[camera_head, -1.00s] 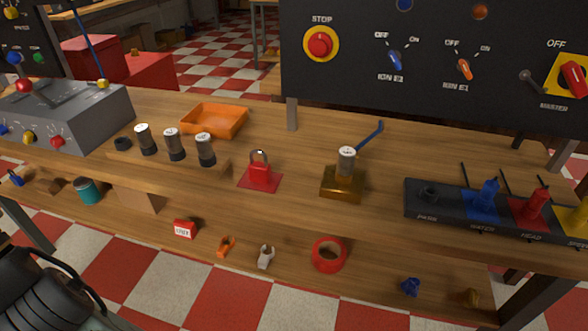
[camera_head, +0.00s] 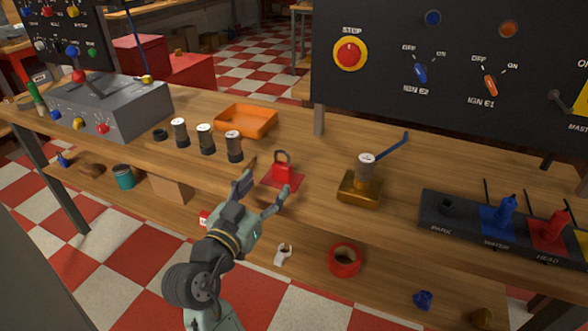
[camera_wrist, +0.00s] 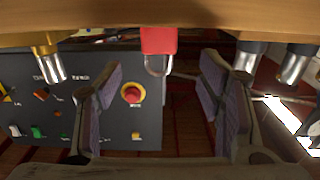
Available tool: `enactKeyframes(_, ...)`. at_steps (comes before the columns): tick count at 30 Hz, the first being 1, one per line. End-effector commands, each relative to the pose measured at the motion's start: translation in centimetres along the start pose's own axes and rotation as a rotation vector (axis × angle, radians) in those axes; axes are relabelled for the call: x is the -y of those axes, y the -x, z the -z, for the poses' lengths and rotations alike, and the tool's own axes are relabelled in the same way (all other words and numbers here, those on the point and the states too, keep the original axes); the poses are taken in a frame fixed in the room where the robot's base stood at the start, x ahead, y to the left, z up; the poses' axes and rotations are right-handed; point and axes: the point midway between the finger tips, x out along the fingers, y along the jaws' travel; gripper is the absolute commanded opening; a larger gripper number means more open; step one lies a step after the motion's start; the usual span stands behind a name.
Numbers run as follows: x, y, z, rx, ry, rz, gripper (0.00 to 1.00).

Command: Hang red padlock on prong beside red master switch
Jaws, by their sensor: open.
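The red switch handle is out of frame.
Several grey cylinders (camera_head: 206,140) stand left of the padlock. An orange tray (camera_head: 246,121) lies behind it. A brass block with a cylinder (camera_head: 360,188) stands to the right. A black rack (camera_head: 465,218) is farther right. The lower shelf holds a red ring (camera_head: 345,260).

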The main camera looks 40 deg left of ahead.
Motion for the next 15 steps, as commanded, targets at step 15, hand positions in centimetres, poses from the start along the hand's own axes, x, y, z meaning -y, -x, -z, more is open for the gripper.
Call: enactKeyframes(15, -0.3, -6.3, 0.3, 0.0, 0.001, -0.001, 0.62)
